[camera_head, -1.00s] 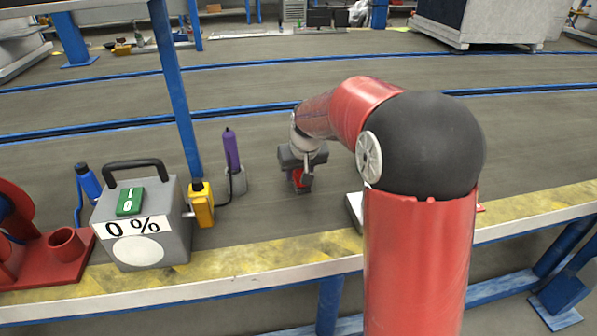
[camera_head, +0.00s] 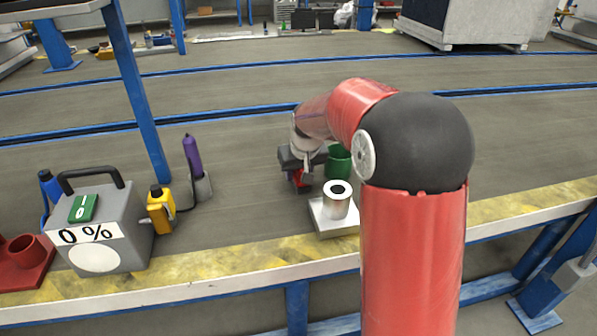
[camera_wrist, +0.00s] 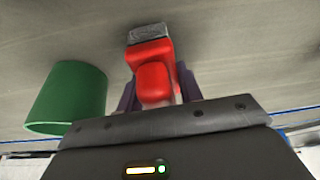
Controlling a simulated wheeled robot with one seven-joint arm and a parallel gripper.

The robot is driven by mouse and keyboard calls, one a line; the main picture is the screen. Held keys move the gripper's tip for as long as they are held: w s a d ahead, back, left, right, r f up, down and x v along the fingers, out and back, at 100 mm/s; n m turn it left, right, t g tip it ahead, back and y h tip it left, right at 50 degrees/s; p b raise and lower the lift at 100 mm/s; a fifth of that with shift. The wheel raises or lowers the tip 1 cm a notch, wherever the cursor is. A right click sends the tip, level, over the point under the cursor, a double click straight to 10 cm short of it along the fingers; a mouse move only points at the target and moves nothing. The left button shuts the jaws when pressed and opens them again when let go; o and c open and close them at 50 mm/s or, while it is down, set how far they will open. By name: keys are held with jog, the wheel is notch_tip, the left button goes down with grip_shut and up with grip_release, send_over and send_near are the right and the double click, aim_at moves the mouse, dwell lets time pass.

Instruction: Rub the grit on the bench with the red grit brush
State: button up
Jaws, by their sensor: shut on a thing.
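My gripper (camera_head: 300,177) is shut on the red grit brush (camera_wrist: 153,72), with the red body between its two fingers in the wrist view. The brush's grey bristle end (camera_wrist: 149,33) points away from the gripper. In the head view only a small red part of the brush (camera_head: 299,178) shows under the gripper. I cannot tell whether the bristles touch the bench (camera_head: 230,230). No grit can be made out on the bench; my arm hides part of it.
A green cup (camera_head: 339,161) stands just right of the gripper. A metal cylinder on a pale block (camera_head: 338,206) is nearer. A grey charging box (camera_head: 105,235), a yellow plug (camera_head: 160,210) and a purple tool (camera_head: 193,156) in a holder stand left. A blue post (camera_head: 140,95) rises behind them.

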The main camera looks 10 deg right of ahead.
jog(key=r, duration=0.1)
jog(key=r+p, duration=0.1)
jog(key=shift+d+r, duration=0.2)
jog(key=shift+r, duration=0.1)
jog(key=shift+r+p, duration=2.25)
jog(key=shift+r, duration=0.5)
